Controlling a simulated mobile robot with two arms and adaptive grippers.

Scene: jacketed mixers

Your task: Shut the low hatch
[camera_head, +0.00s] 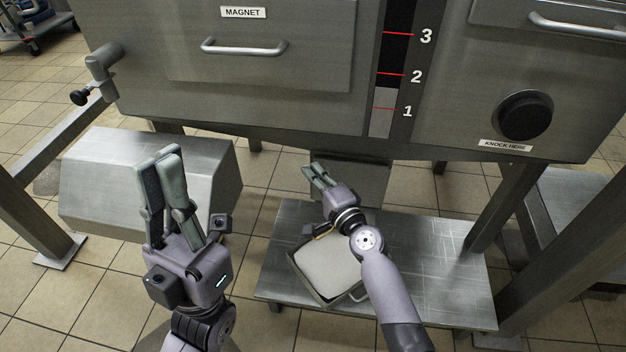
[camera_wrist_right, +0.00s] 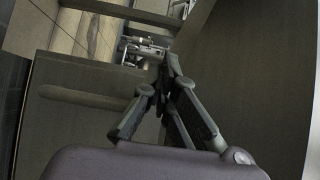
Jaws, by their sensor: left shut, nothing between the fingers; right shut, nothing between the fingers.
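The low part under the mixer, which looks like the hatch or outlet (camera_head: 362,180), is a grey metal box below the cabinet's bottom edge. My right arm partly covers it, and I cannot tell how far the hatch stands open. My right gripper (camera_head: 314,171) is shut and empty at its left side; contact is unclear. In the right wrist view the closed fingers (camera_wrist_right: 168,75) point between a grey panel (camera_wrist_right: 75,125) on the left and a large dark metal surface (camera_wrist_right: 250,70) on the right. My left gripper (camera_head: 160,158) is shut and empty, raised at the left.
A tray of pale material (camera_head: 330,262) sits on a low metal table (camera_head: 430,250) below my right arm. A sloped metal housing (camera_head: 100,175) stands at the left. The mixer cabinet (camera_head: 270,90) spans above, with metal legs (camera_head: 500,205). Tiled floor (camera_head: 90,310) is clear at lower left.

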